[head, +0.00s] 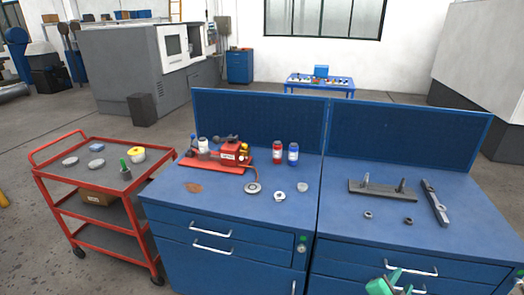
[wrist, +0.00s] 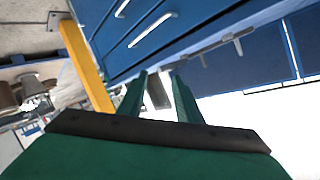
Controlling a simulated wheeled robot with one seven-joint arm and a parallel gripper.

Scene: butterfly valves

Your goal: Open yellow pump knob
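A red pump (head: 232,153) sits on a red base plate toward the back of the left blue workbench. A small yellow knob (head: 244,147) shows at the pump's right end; its exact shape is too small to tell. My gripper (head: 395,281) is at the bottom edge of the head view, low in front of the right bench's drawers, far from the pump. In the wrist view my gripper (wrist: 158,80) shows two green fingers apart with nothing held between them. The pump and knob are not in the wrist view.
A red cart (head: 75,178) stands left of the left blue bench (head: 225,202). Red and blue bottles (head: 278,153) stand right of the pump, with a round gauge-like part (head: 253,189) in front. Metal parts lie on the right bench (head: 350,225). Blue panels (head: 260,119) rise behind.

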